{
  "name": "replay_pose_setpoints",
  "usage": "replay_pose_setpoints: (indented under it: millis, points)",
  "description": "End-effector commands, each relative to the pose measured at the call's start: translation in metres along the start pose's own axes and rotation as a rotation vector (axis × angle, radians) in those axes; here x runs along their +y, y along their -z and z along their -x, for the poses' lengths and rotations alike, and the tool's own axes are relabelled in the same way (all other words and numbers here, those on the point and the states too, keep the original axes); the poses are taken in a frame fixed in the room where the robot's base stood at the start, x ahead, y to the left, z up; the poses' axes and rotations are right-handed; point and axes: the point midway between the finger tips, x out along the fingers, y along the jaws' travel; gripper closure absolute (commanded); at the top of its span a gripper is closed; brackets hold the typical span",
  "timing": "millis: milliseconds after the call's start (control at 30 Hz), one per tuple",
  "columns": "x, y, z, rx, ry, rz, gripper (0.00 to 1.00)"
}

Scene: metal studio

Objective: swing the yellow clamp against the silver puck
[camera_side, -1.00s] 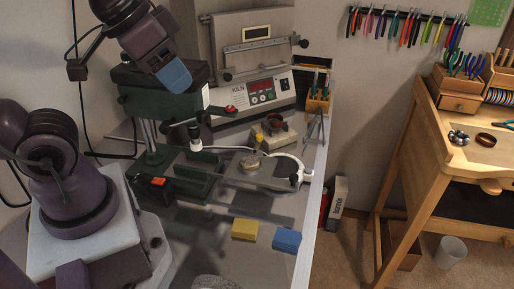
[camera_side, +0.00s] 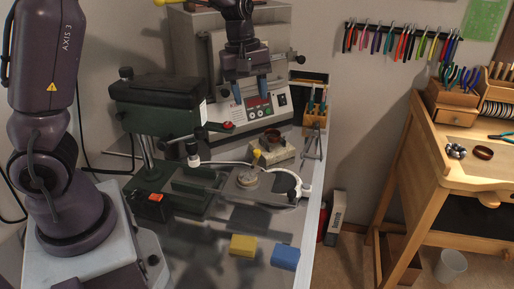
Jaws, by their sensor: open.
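The silver puck (camera_side: 247,180) sits on a plate on the bench, in front of the kiln. A small yellow part, seemingly the yellow clamp (camera_side: 257,156), stands just behind the puck; a visible gap to the puck is hard to judge at this size. My gripper (camera_side: 251,91) is raised in front of the kiln, above and behind the clamp. Its two blue-tipped fingers point down and are spread apart, with nothing between them. It is clear of both clamp and puck.
A green drill press (camera_side: 160,110) stands left of the puck. A white curved piece (camera_side: 303,190) lies at its right. A block with a reddish-brown ring (camera_side: 272,136) is behind. A yellow block (camera_side: 243,245) and blue block (camera_side: 286,257) lie in front. The kiln (camera_side: 281,102) is behind.

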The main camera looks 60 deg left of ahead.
Motion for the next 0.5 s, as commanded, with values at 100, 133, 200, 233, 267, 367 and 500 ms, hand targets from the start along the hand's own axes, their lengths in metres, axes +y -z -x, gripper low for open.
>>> replay_pose_setpoints:
  millis: [100, 133, 200, 233, 267, 367, 500]
  points:
    - [0.011, 0.024, -0.028, 0.035, 0.064, 0.153, 0.53]
    - [0.013, 0.029, -0.032, 0.044, 0.074, 0.183, 0.53]
    - [0.017, 0.037, -0.041, 0.063, 0.092, 0.238, 0.53]
    - [0.018, 0.040, -0.044, 0.068, 0.096, 0.254, 0.53]
    - [0.019, 0.042, -0.046, 0.074, 0.100, 0.268, 0.53]
    - [0.020, 0.046, -0.052, 0.084, 0.109, 0.294, 0.53]
    - [0.018, 0.047, -0.064, 0.083, 0.112, 0.299, 0.53]
